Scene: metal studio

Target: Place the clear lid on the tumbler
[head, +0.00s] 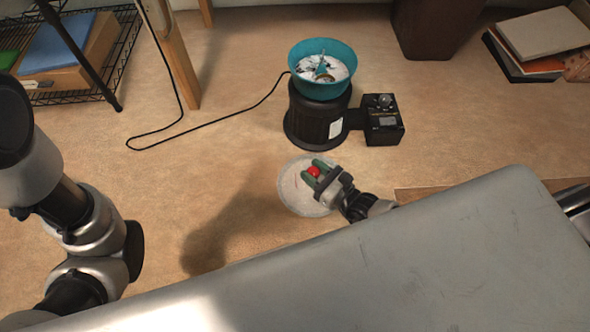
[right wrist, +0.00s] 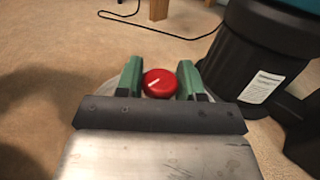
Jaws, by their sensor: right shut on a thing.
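The clear lid (head: 291,190) is a pale, see-through disc with a red knob (head: 313,172). My right gripper (head: 316,174) is shut on the red knob, with a green finger on each side. The right wrist view also shows the knob (right wrist: 159,83) between the fingers, and most of the disc is hidden there. The tumbler is a black machine (head: 317,120) with an uncovered teal bowl (head: 320,89) holding white material and small items. The lid is in front of the tumbler, apart from the bowl in the head view; its height is unclear. My left gripper is out of view.
A black control box (head: 383,122) joins the tumbler's right side. A black cable (head: 215,119) runs left from it across the tan floor. A wire rack (head: 110,55) stands back left, books (head: 541,35) lie back right. A large grey surface fills the lower right.

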